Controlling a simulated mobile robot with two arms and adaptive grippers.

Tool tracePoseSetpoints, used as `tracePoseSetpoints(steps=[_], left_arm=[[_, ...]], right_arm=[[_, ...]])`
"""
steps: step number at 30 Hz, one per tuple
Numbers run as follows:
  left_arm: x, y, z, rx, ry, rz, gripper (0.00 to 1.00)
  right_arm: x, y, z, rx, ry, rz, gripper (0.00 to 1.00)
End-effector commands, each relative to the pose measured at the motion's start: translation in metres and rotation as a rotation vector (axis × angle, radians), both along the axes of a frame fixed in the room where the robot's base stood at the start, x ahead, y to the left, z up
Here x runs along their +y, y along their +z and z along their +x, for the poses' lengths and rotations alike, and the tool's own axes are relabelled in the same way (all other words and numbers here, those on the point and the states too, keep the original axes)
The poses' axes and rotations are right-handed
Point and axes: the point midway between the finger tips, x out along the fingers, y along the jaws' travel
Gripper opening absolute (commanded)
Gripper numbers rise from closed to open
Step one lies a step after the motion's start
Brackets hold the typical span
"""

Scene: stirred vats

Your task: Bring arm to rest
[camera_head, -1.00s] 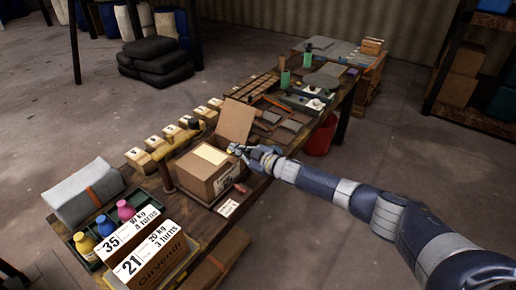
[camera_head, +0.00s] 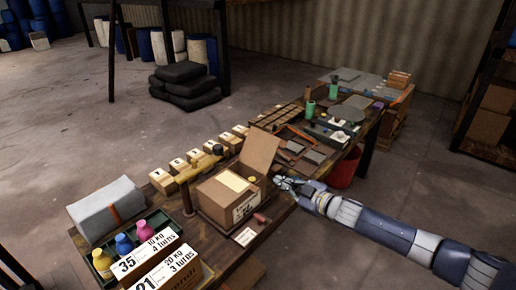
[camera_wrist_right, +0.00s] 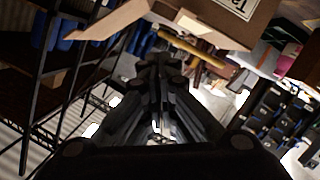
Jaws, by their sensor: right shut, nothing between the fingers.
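My right gripper (camera_head: 282,182) is shut and empty. It is held just to the right of an open cardboard box (camera_head: 222,205) on the workbench, apart from it. In the right wrist view the closed fingers (camera_wrist_right: 160,75) point toward the box (camera_wrist_right: 225,22), which shows at the top. My right arm reaches in from the lower right of the head view. My left gripper is not in view.
The long wooden workbench (camera_head: 215,240) holds three coloured bottles, numbered cards (camera_head: 160,262), a grey folded bundle (camera_head: 106,208), a row of small boxes, and trays with tools. A red bucket (camera_head: 345,165) stands beside it. The floor at right is clear.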

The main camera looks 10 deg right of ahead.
Motion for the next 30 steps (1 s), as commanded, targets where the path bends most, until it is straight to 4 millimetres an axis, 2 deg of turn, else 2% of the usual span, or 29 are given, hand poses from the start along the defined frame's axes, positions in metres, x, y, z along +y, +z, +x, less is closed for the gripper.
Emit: tracePoseSetpoints(steps=[2, 5, 8, 12, 14, 15, 17, 18, 20, 21, 26, 27, 29, 30], left_arm=[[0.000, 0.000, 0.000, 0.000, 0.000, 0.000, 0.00], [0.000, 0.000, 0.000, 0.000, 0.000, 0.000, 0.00], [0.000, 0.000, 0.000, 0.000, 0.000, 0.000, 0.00], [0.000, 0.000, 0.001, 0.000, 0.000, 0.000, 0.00], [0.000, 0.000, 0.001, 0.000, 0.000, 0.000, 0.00], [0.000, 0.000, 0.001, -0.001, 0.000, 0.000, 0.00], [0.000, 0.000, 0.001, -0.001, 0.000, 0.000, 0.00], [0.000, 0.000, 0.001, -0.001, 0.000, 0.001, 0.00], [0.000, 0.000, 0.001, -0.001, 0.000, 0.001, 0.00], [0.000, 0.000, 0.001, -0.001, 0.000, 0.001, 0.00], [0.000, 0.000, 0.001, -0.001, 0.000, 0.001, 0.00], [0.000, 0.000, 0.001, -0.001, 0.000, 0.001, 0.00], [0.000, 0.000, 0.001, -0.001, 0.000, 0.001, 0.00], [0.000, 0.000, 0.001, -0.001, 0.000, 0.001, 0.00]], right_arm=[[0.000, -0.006, -0.001, 0.008, -0.006, 0.001, 0.00], [-0.004, -0.035, -0.003, 0.045, -0.042, 0.006, 0.00], [-0.012, -0.091, -0.013, 0.122, -0.116, 0.011, 0.00], [-0.029, -0.189, -0.050, 0.269, -0.242, 0.012, 0.00], [-0.035, -0.229, -0.073, 0.336, -0.291, 0.009, 0.00], [-0.039, -0.254, -0.090, 0.381, -0.321, 0.006, 0.00], [-0.043, -0.291, -0.118, 0.449, -0.363, 0.000, 0.00], [-0.045, -0.314, -0.139, 0.496, -0.391, -0.003, 0.00], [-0.047, -0.347, -0.171, 0.564, -0.428, -0.009, 0.00], [-0.048, -0.367, -0.194, 0.611, -0.452, -0.014, 0.00], [-0.045, -0.439, -0.295, 0.797, -0.534, -0.033, 0.00], [-0.043, -0.453, -0.322, 0.843, -0.554, -0.037, 0.00], [-0.039, -0.473, -0.363, 0.914, -0.579, -0.044, 0.00], [-0.035, -0.485, -0.391, 0.962, -0.594, -0.050, 0.00]])
